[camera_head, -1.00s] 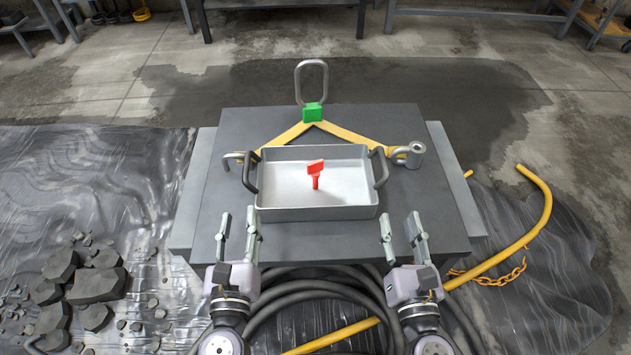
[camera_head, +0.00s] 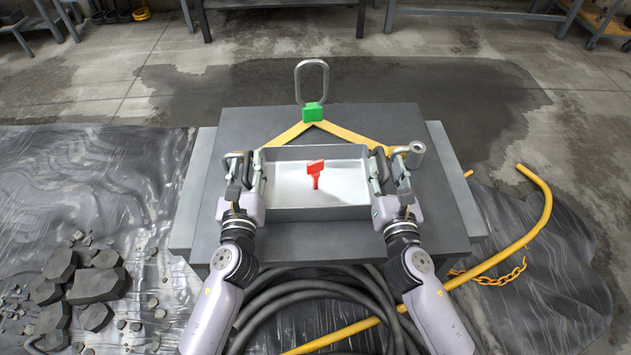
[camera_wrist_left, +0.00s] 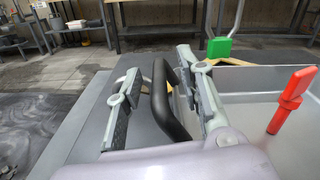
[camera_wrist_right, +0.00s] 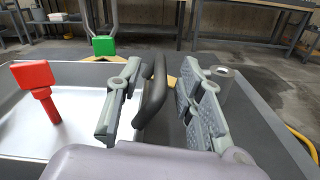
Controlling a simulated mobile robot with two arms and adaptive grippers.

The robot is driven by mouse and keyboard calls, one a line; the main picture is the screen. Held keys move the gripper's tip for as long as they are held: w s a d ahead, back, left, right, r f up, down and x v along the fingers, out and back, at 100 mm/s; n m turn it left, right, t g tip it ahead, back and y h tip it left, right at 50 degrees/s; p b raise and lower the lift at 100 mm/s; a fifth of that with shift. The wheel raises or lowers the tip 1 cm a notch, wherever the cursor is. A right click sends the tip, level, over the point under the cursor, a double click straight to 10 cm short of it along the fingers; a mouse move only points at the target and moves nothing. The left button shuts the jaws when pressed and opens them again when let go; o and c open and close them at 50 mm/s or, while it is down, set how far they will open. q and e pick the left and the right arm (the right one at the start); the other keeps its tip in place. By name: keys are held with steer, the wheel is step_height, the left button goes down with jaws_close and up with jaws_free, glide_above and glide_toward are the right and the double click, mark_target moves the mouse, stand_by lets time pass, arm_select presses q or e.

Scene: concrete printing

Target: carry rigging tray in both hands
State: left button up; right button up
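The rigging tray (camera_head: 318,213) is a shallow grey metal pan resting on the dark table, with a black handle at each side. A red T-shaped piece (camera_head: 316,169) stands inside it. My left gripper (camera_head: 250,172) is at the left handle; in the left wrist view its open fingers stand on both sides of the black handle (camera_wrist_left: 164,100), with gaps visible. My right gripper (camera_head: 388,172) is at the right handle; in the right wrist view its open fingers straddle the black handle (camera_wrist_right: 153,92) without closing on it.
Behind the tray lies a yellow two-leg sling (camera_head: 345,133) with a green block (camera_head: 313,112) and an upright steel ring (camera_head: 311,80). A metal cylinder (camera_head: 416,152) sits right of the tray. Hoses (camera_head: 310,290) lie on the floor in front; stone chunks (camera_head: 95,285) lie left.

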arm_select(q)
steer(key=shift+c, duration=0.4)
arm_select(e)
steer(key=shift+c, duration=0.4)
arm_select(q)
jaws_close()
arm_select(e)
jaws_close()
arm_select(q)
steer(key=shift+a, duration=0.1)
arm_select(e)
steer(key=shift+d, duration=0.1)
arm_select(q)
steer(key=shift+r, duration=0.25)
arm_select(e)
steer(key=shift+r, duration=0.2)
